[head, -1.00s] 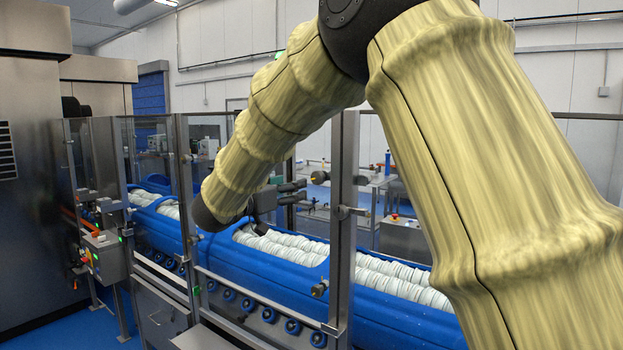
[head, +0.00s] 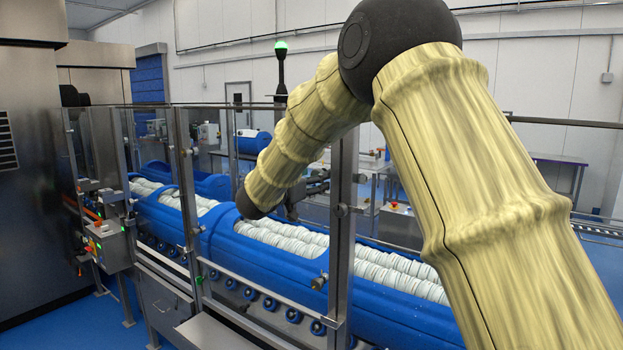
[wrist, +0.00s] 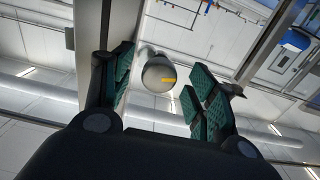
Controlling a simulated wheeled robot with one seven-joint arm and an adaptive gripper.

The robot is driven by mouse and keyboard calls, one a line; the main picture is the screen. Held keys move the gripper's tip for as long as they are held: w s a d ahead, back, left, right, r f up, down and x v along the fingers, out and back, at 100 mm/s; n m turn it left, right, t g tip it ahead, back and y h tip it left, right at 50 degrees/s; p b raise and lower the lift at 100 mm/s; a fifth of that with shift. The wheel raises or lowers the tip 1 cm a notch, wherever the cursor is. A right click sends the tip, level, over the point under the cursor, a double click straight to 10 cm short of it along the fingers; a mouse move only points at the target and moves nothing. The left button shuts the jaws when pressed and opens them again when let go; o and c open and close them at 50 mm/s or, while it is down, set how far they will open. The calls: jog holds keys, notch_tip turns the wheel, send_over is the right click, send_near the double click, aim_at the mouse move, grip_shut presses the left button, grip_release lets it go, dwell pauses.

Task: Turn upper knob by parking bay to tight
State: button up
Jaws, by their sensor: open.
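In the wrist view a round grey knob (wrist: 156,76) with a short yellow mark shows between the two fingers of my gripper (wrist: 160,68). The mark points to the right in that picture. The dark green finger pads are spread, with a gap on both sides of the knob. I cannot tell how far ahead of the fingertips the knob is. In the head view my gripper (head: 305,190) is small and dark, beyond the forearm and close to a steel post. The knob is not clear in the head view.
A steel post (head: 342,240) and clear guard panels stand in front of a blue conveyor (head: 270,265) filled with stacked white discs. A control box (head: 108,245) is at the left. A green-lit beacon (head: 281,48) stands behind my arm. Blue floor shows at lower left.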

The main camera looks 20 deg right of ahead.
jog(key=c, duration=1)
jog(key=shift+c, duration=0.2)
jog(key=shift+f+m+b, duration=0.2)
jog(key=shift+m+b, duration=0.2)
jog(key=shift+b, duration=0.35)
jog(key=shift+w+a+r+m+b, duration=0.1)
jog(key=shift+w+r+m+b, duration=0.05)
jog(key=shift+m+b, duration=5.95)
jog(key=shift+w+a+r+m+b, duration=0.1)
jog(key=shift+m+b, duration=3.9)
jog(key=shift+b, duration=4.05)
